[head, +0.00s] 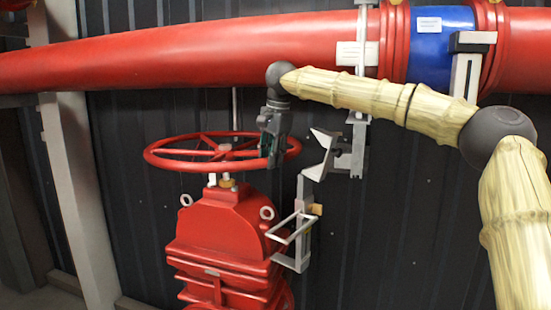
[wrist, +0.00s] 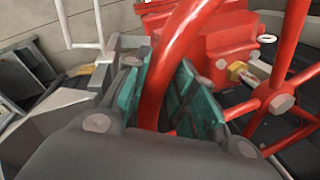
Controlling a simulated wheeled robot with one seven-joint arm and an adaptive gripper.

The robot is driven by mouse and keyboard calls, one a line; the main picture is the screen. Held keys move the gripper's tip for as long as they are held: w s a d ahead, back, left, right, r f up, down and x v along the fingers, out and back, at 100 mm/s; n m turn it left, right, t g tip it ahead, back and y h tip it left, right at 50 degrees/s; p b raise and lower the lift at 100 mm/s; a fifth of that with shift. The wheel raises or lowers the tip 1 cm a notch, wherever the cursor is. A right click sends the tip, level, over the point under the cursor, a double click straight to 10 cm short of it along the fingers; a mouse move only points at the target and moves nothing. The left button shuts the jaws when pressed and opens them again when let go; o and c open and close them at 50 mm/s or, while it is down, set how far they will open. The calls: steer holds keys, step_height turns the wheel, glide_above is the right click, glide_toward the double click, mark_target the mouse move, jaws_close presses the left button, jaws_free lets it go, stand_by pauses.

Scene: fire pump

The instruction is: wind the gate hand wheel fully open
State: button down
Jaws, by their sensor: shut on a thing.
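The red gate hand wheel (head: 180,163) sits level on top of the red gate valve (head: 222,235) in the head view. My gripper (head: 272,150) comes down on the right side of the wheel's rim. In the wrist view the hand wheel's rim (wrist: 160,85) passes between the green pads of my gripper (wrist: 172,100), which is shut on it. The wheel's hub and spokes (wrist: 281,103) show at the right of the wrist view. The far fingertips are partly hidden by the rim.
A thick red pipe (head: 200,50) with a blue band (head: 440,42) runs above the wheel. A grey bracket (head: 340,150) stands close right of my gripper, and a metal frame (head: 297,228) sits beside the valve body. A dark ribbed wall (head: 400,230) is behind.

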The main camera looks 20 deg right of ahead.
steer(key=shift+f, duration=0.15)
steer(key=c, duration=1.2)
jaws_free()
steer(key=shift+o, duration=0.2)
steer(key=shift+r, duration=0.25)
step_height(320, 180, up, 11)
steer(key=s, duration=0.2)
steer(key=shift+d+r, duration=0.2)
steer(key=shift+d, duration=0.2)
